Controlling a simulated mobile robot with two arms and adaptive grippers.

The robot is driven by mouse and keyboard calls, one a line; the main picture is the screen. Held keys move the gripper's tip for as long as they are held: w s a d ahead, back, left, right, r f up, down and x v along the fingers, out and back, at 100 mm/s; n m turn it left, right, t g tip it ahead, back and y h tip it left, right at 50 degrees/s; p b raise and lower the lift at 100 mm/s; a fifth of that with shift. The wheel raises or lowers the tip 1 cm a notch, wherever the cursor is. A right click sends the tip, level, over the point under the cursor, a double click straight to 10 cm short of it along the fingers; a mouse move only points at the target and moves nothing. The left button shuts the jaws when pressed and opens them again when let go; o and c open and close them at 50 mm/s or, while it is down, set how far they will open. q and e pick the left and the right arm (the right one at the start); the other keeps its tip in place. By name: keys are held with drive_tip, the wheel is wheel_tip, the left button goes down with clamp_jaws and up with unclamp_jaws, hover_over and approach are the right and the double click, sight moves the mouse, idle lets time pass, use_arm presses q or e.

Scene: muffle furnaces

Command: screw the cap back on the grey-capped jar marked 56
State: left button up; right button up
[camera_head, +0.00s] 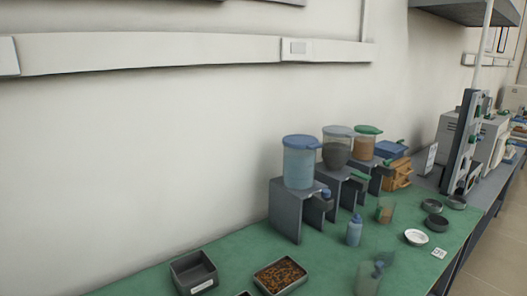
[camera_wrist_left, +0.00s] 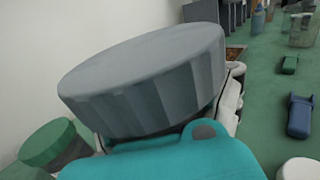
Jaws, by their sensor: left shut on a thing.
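A large grey cap (camera_wrist_left: 150,78) with a ribbed side fills the middle of the left wrist view, slightly tilted in the picture. My left gripper (camera_wrist_left: 165,122) is shut around it or what is just below it; pale finger parts show at its right and lower left edges. A teal part at the bottom hides what is under the cap, so I cannot tell whether a jar is beneath it. No number 56 shows. Neither gripper shows in the head view, and I cannot make out a grey-capped jar on the table there.
A green cap (camera_wrist_left: 48,142) stands close at the left. In the head view, lidded hoppers on stands (camera_head: 299,160) line the wall. A dark tray (camera_head: 193,272), a tray of brown pieces (camera_head: 281,274), a bottle (camera_head: 354,231) and dishes (camera_head: 416,237) are on the green mat (camera_head: 240,250).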

use_arm(q)
drive_tip(key=s+d+f+n+y+b, duration=0.1)
drive_tip(key=s+f+y+b, duration=0.1)
drive_tip(key=s, duration=0.5)
drive_tip(key=shift+s+f+b, duration=0.35)
drive_tip(key=shift+b, duration=0.55)
drive_tip(key=shift+s+r+n+y, duration=0.15)
drive_tip(key=shift+s+n+y, duration=0.15)
drive_tip(key=shift+s, duration=0.1)
drive_tip(key=shift+w+d+r, duration=0.1)
drive_tip(key=shift+w+d, duration=0.1)
drive_tip(key=shift+d, duration=0.15)
drive_tip(key=w+d+m+g+h, duration=0.2)
drive_tip(key=d+m+h, duration=0.2)
drive_tip(key=d+h, duration=0.1)
drive_tip(key=w+d+m+g+h, duration=0.2)
drive_tip(key=w+d+m+h, duration=0.1)
drive_tip(key=d+h, duration=0.3)
drive_tip(key=shift+w+d+r+m+h, duration=0.3)
drive_tip(key=shift+d+r+m, duration=0.15)
drive_tip(key=shift+d, duration=0.7)
clamp_jaws()
